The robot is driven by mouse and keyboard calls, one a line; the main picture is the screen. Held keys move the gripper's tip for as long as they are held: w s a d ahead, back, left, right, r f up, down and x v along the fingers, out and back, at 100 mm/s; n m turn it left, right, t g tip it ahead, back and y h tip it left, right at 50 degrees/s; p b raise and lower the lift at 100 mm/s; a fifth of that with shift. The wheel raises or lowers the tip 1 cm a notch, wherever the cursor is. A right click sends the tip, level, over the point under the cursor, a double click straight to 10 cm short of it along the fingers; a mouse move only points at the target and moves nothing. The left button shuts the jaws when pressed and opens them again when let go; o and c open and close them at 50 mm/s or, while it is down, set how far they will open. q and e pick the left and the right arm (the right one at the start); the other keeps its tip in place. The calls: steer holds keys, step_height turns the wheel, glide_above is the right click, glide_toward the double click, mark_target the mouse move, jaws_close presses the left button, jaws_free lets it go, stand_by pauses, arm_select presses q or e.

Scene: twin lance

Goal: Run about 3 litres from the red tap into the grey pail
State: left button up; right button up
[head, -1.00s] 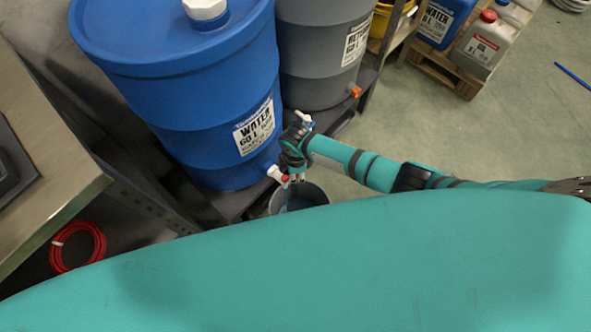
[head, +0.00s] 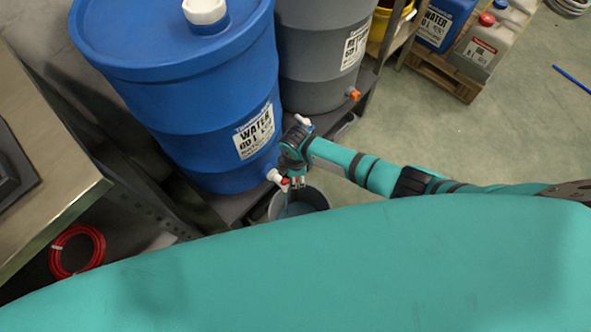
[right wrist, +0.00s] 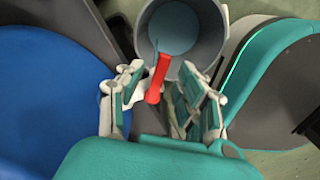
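The red tap lever (head: 286,181) sits on a white spout low on the front of the blue barrel (head: 210,100). The lever also shows in the right wrist view (right wrist: 156,82). My right gripper (head: 297,184) is at the tap; in the right wrist view its fingers (right wrist: 160,95) are apart, one on each side of the lever. The grey pail (head: 322,194) stands below the tap, its front hidden by my body. Blue-grey liquid (right wrist: 174,27) lies inside it. A thin dark line above the lever may be a stream; I cannot be sure. My left gripper is out of view.
A grey barrel (head: 318,60) with an orange tap (head: 354,95) stands behind. A steel bench (head: 60,150) is at the left, with a red hose coil (head: 76,250) below it. Jugs stand on a pallet (head: 435,72). The floor at the right is mostly clear.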

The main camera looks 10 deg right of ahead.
step_height(320, 180, up, 12)
steer(key=shift+f, duration=0.2)
stand_by(0.4)
